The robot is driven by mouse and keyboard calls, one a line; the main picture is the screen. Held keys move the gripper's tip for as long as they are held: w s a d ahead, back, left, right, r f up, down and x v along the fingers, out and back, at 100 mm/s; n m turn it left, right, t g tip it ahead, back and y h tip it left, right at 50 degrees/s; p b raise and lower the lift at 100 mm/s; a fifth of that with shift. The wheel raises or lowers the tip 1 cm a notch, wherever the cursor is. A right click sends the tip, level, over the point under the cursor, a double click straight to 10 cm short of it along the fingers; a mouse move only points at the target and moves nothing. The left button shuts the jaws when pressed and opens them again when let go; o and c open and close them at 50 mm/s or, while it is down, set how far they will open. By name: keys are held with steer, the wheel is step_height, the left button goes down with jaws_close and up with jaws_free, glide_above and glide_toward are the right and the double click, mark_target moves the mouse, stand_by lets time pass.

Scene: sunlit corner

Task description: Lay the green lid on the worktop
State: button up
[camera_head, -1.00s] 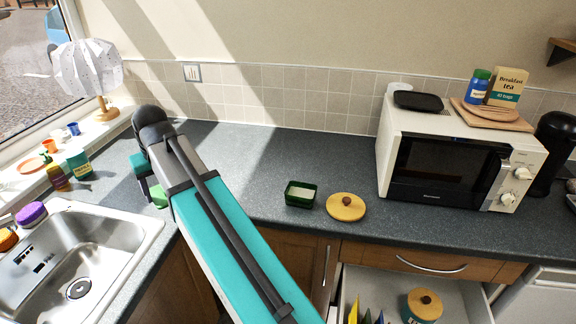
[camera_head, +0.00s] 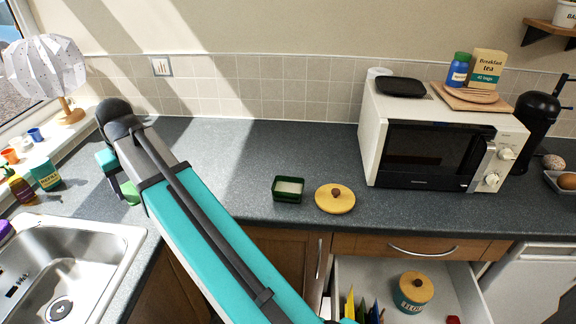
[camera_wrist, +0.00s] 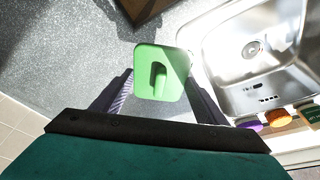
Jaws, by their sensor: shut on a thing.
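The green lid (camera_wrist: 147,57) is square with rounded corners and a raised grip. It sits between the two fingers of my gripper (camera_wrist: 158,84) in the wrist view, and my gripper is shut on it. In the head view, my gripper (camera_head: 121,184) is above the left part of the grey worktop (camera_head: 225,160), near the sink corner. Only a bright green bit of the lid (camera_head: 130,193) shows there, past my arm. I cannot tell whether the lid touches the worktop. A dark green open box (camera_head: 288,196) with pale contents stands on the worktop, right of my arm.
A round yellow lid (camera_head: 335,204) with a brown knob lies beside the box. The sink (camera_head: 120,245) is at the left and a white microwave (camera_head: 373,130) at the right. An open drawer (camera_head: 450,285) below holds a canister (camera_head: 411,299). Worktop behind the box is clear.

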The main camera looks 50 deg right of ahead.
steer(key=s+d+n+b, duration=0.1)
steer(key=d+n+b, duration=0.15)
steer(key=d, duration=2.55)
steer(key=s+d+b, duration=0.1)
steer(key=s+d, duration=0.4)
steer(key=d, duration=0.6)
steer(key=s+d+f+y+b, duration=0.1)
steer(key=s+d, duration=0.4)
steer(key=d, duration=0.6)
steer(key=shift+s+n, duration=0.35)
steer(key=shift+d, duration=0.1)
steer(key=shift+f+p, duration=0.6)
steer(key=shift+f, duration=2.55)
steer(key=shift+f+p, duration=0.4)
steer(key=shift+f, duration=1.5)
steer(key=shift+f, duration=0.1)
